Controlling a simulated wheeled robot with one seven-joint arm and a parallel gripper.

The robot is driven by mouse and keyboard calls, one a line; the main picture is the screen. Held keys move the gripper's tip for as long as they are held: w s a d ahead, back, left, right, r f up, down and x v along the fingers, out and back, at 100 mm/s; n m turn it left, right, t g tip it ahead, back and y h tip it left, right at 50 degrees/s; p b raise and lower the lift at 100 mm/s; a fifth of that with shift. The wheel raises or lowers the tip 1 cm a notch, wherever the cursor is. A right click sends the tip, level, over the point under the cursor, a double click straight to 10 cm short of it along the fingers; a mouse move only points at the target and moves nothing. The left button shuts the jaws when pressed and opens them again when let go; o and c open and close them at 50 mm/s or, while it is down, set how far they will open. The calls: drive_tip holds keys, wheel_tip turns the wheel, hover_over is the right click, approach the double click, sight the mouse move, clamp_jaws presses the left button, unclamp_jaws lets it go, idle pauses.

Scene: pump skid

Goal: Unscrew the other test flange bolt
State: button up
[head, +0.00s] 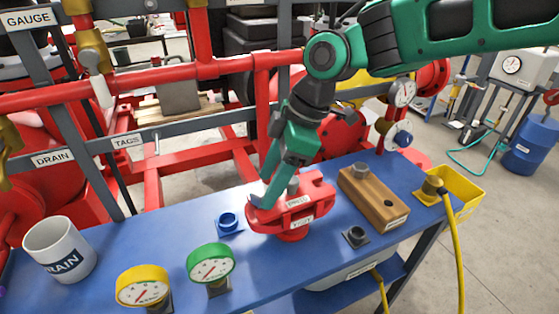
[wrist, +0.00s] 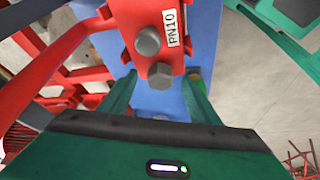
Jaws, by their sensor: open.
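The red test flange (head: 293,226) stands on the blue bench. One grey bolt (head: 293,186) shows on its top in the head view. In the wrist view the red flange (wrist: 126,15) bears two grey hex heads, an upper one (wrist: 148,40) beside the PN10 label and a lower one (wrist: 160,75). My gripper (head: 259,200) points down at the left side of the flange. In the wrist view my gripper (wrist: 160,80) is open, with the lower hex head between its fingertips and gaps on both sides. My gripper hides part of the flange's left side in the head view.
A wooden block (head: 375,200) with a grey bolt head on top and an empty-looking hole stands right of the flange. A blue ring part (head: 228,222), green gauge (head: 211,263), yellow gauge (head: 143,287) and white mug (head: 59,249) stand left. A yellow bin (head: 462,191) is at the right end.

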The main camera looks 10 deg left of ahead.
drive_tip(key=shift+x, duration=1.25)
drive_tip(key=c, duration=1.2)
drive_tip(key=shift+o, duration=0.2)
drive_tip(key=n+g, duration=0.1)
drive_tip(key=n, duration=0.2)
drive_tip(key=shift+w, duration=0.15)
drive_tip(key=n+g, duration=0.1)
drive_tip(key=n, duration=0.1)
drive_tip(key=n+h, duration=0.1)
drive_tip(key=n, duration=0.2)
drive_tip(key=shift+g+h, duration=0.3)
drive_tip(key=shift+g, duration=0.1)
drive_tip(key=shift+o, duration=0.3)
drive_tip(key=n+h, duration=0.1)
drive_tip(key=n, duration=0.1)
drive_tip(key=n+h, duration=0.1)
drive_tip(key=n, duration=0.2)
drive_tip(key=shift+f+g, duration=0.1)
drive_tip(key=shift+g, duration=0.3)
drive_tip(key=shift+s+d+n+h, duration=0.1)
drive_tip(key=shift+n+h, duration=0.1)
drive_tip(key=shift+n, duration=0.3)
drive_tip(key=shift+s+n+h, duration=0.15)
drive_tip(key=shift+n+h, duration=0.05)
drive_tip(key=shift+n, duration=0.3)
